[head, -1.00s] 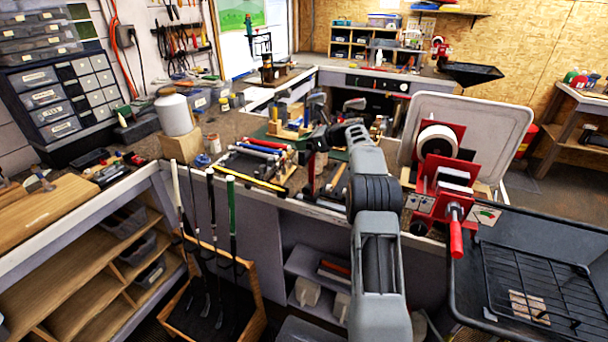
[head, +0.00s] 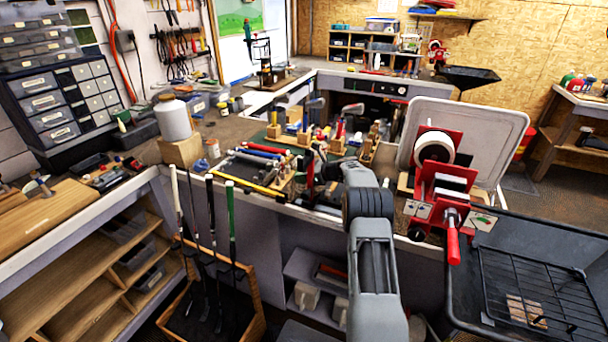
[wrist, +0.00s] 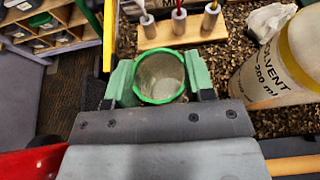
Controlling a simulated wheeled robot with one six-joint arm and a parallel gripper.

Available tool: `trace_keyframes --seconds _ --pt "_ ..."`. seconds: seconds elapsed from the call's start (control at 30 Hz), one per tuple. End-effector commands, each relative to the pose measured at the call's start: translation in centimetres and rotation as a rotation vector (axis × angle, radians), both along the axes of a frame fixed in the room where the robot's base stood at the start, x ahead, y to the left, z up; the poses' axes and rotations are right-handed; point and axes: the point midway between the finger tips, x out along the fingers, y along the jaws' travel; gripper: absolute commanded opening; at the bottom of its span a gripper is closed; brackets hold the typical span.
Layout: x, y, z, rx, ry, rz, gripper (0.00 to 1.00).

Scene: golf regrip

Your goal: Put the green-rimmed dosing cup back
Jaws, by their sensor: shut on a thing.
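The green-rimmed dosing cup (wrist: 160,77) is between the jaws of my gripper (wrist: 158,80) in the wrist view. The green-padded fingers press on its left and right sides. Its open mouth faces the camera, and the inside looks pale grey and empty. In the head view, my arm reaches over the front edge of the bench; I cannot make out the cup there, and the gripper is mostly hidden behind the arm.
A wooden block with several upright rods (wrist: 185,30) stands just beyond the cup. A solvent bottle (wrist: 275,65) is close on the right. In the head view, a red vise (head: 440,185) stands right of my arm and golf clubs (head: 230,220) stand in a crate to the left.

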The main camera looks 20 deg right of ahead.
Motion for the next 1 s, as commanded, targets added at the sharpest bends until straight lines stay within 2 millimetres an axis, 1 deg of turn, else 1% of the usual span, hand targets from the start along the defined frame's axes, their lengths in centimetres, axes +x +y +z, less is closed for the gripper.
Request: trace_keyframes --seconds 0.17,0.33,0.37,0.6,0.83,0.93,1.0 --pt "0.01 -0.02 0.05 -0.001 -0.001 -0.001 0.25" --pt "0.01 -0.02 -0.44 0.000 0.000 -0.001 0.25" --pt "0.00 -0.03 -0.35 0.000 0.000 -0.001 0.51" --pt "-0.01 -0.03 -0.30 0.000 0.000 -0.001 0.74" --pt "0.00 -0.03 -0.23 0.000 0.000 -0.001 0.74" --pt "0.00 -0.04 0.41 -0.001 -0.001 -0.001 0.74" --pt "-0.54 -0.66 0.34 -0.001 -0.001 -0.002 0.74"
